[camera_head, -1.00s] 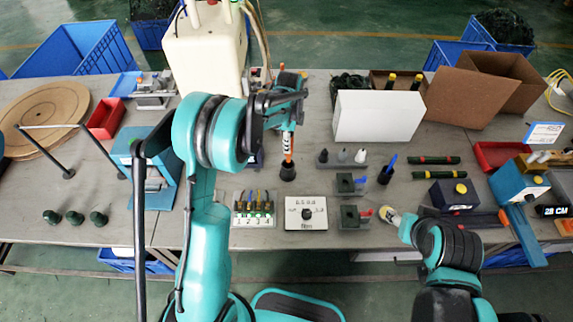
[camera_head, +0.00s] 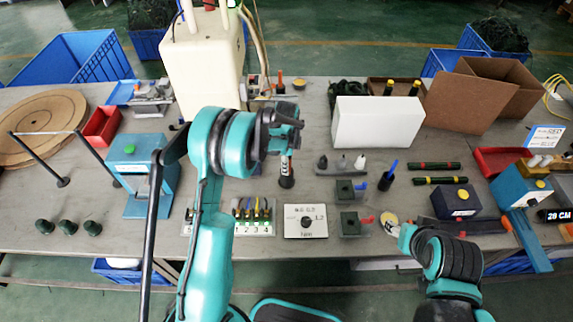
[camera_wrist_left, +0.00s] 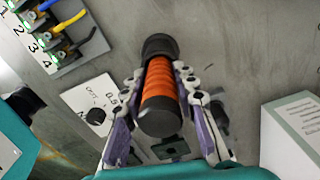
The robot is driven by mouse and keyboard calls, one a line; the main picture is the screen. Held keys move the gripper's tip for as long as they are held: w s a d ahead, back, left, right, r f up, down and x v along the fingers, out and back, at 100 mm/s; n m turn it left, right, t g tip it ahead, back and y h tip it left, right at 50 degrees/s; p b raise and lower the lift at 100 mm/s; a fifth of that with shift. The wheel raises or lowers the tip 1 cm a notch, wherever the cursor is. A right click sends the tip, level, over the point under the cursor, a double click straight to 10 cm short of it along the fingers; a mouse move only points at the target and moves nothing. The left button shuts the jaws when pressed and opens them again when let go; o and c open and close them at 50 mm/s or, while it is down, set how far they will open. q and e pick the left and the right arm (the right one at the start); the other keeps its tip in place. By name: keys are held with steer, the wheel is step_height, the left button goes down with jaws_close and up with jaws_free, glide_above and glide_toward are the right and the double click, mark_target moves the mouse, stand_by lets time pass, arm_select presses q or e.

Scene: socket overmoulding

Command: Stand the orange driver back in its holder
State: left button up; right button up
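The orange driver (camera_wrist_left: 160,80) has a ribbed orange handle with black ends. In the left wrist view it lies between the fingers of my left gripper (camera_wrist_left: 160,72), whose tips press on both sides of the handle. Its far end meets a dark round holder (camera_wrist_left: 158,44). In the head view my left gripper (camera_head: 287,125) is right above the small black holder (camera_head: 287,181), and hides most of the driver. The driver looks upright, its lower end at the holder's mouth; how deep it sits is hidden. My right gripper (camera_head: 396,229) is low at the front right, its fingers unclear.
A dial box (camera_head: 305,222) and a numbered connector block (camera_head: 252,214) stand in front of the holder. A white box (camera_head: 378,122) is behind.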

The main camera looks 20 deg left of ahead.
arm_select(q)
steer(key=o, duration=0.4)
steer(key=shift+c, duration=0.2)
steer(key=shift+r, duration=0.1)
steer(key=shift+r+p, duration=0.35)
steer(key=shift+r, duration=0.05)
step_height(320, 180, up, 11)
steer(key=shift+r+p, duration=0.2)
steer(key=shift+p, duration=0.95)
steer(key=s+r+n+t, duration=0.5)
steer(key=s+r+n, duration=0.7)
steer(key=s, duration=0.6)
steer(key=s+n+t, duration=0.2)
steer(key=s+n, duration=0.3)
steer(key=s, duration=0.2)
steer(key=shift+s+f, duration=0.35)
steer(key=shift+s, duration=0.05)
